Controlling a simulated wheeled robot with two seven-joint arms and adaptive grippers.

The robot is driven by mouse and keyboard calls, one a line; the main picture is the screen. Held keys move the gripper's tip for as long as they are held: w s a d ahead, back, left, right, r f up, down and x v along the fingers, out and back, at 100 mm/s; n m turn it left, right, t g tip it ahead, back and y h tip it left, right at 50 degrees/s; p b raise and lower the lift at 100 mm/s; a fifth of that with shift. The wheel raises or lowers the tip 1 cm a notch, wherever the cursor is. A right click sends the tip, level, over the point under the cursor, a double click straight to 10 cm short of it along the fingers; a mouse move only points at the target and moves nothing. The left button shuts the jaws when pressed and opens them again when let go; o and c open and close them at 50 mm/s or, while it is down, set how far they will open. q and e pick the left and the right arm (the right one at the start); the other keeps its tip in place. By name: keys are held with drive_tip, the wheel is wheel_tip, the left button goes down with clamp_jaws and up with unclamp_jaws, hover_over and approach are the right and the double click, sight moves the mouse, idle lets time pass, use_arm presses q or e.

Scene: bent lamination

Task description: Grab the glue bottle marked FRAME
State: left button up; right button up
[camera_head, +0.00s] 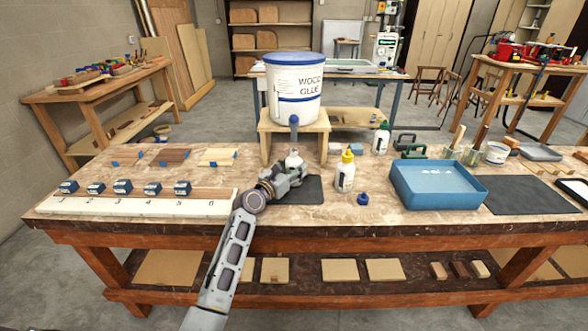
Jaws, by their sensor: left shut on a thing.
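My left gripper (295,170) is shut on a white bottle (293,159) below the tap of the wood glue bucket (293,92). The gripper hides the bottle's lower part and any label. A white bottle with a yellow cap (345,174) stands on the bench to the right of the gripper. Another white bottle with a green cap (381,139) stands farther back. The lettering on these bottles is too small to read, so I cannot tell which is marked FRAME. A loose blue cap (362,199) lies near the yellow-capped bottle. My right gripper is out of view.
The bucket stands on a wooden stand (265,128). A dark mat (312,190) lies by the gripper. A blue tray (437,188) is at right. A board with numbered places (135,205) and several blue blocks is at left. The bench's front middle is mostly clear.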

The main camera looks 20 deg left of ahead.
sight(289, 165)
use_arm(q)
drive_tip(key=shift+r, duration=0.15)
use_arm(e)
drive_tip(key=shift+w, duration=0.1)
use_arm(q)
drive_tip(key=shift+s+r, duration=0.1)
drive_tip(key=shift+s, duration=0.05)
drive_tip(key=shift+s+a+r, duration=0.1)
drive_tip(key=shift+s+r, duration=0.05)
drive_tip(key=s+r, duration=0.1)
drive_tip(key=s+r+p, duration=0.1)
drive_tip(key=shift+s+a+p, duration=0.3)
drive_tip(key=shift+a, duration=0.1)
drive_tip(key=s+a+r+p, duration=0.2)
drive_tip(key=s+r, duration=0.3)
drive_tip(key=s, duration=0.5)
drive_tip(key=shift+a+r, duration=0.15)
drive_tip(key=shift+a, duration=0.55)
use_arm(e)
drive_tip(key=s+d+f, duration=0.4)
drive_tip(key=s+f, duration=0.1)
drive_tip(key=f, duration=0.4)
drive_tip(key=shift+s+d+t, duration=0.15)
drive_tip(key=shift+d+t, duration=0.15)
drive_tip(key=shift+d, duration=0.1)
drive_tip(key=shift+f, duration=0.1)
